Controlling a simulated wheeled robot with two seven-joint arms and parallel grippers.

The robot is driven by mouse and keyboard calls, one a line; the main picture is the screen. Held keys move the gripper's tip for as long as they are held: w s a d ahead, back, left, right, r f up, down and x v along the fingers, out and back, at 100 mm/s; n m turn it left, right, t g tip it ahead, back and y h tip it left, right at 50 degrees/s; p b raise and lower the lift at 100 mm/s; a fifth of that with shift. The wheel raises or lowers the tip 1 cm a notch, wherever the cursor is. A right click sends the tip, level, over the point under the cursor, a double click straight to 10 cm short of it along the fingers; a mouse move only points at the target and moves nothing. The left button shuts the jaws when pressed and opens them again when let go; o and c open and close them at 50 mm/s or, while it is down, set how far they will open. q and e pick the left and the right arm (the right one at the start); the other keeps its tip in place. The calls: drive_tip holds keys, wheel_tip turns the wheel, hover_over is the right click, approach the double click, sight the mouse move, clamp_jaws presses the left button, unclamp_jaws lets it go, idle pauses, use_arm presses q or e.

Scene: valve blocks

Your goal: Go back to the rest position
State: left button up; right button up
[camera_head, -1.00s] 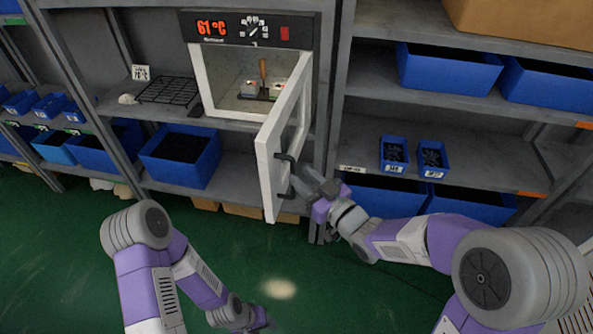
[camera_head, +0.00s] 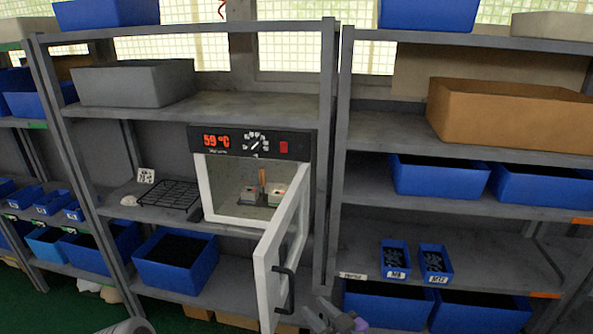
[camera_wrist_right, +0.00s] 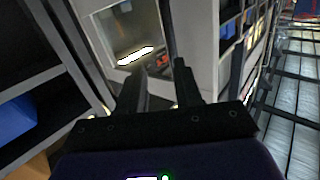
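The oven (camera_head: 252,143) stands on a shelf, its display reading 59 °C. Its white door (camera_head: 270,265) stands open toward me, with a dark handle (camera_head: 287,285) on it. Inside are small light blocks (camera_head: 275,196) and an upright wooden handle (camera_head: 262,178). My right gripper (camera_head: 322,314) is at the bottom edge of the head view, right of and below the door handle, apart from it. In the right wrist view its two fingers (camera_wrist_right: 160,85) are spread with nothing between them; the oven shows beyond them. My left gripper is out of view.
A black wire rack (camera_head: 170,194) lies on the shelf left of the oven. Blue bins (camera_head: 180,280) stand on lower shelves. Two small blue bins (camera_head: 397,261) and a brown box (camera_head: 510,110) are at right. The open door juts out ahead of the shelves.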

drive_tip(key=s+d+f+m+g+h, duration=0.2)
drive_tip(key=d+f+m+g+h, duration=0.1)
drive_tip(key=f, duration=0.9)
drive_tip(key=s+d+f+m+g+h, duration=0.2)
drive_tip(key=f+g+h, duration=0.1)
drive_tip(key=f, duration=0.9)
drive_tip(key=s+a+f+m+g, duration=0.1)
drive_tip(key=s+f+m+g, duration=0.3)
drive_tip(key=s+f+g, duration=0.3)
drive_tip(key=s+f, duration=0.5)
drive_tip(key=s, duration=0.3)
drive_tip(key=shift+s+f+m, duration=0.3)
drive_tip(key=shift+s+f, duration=0.1)
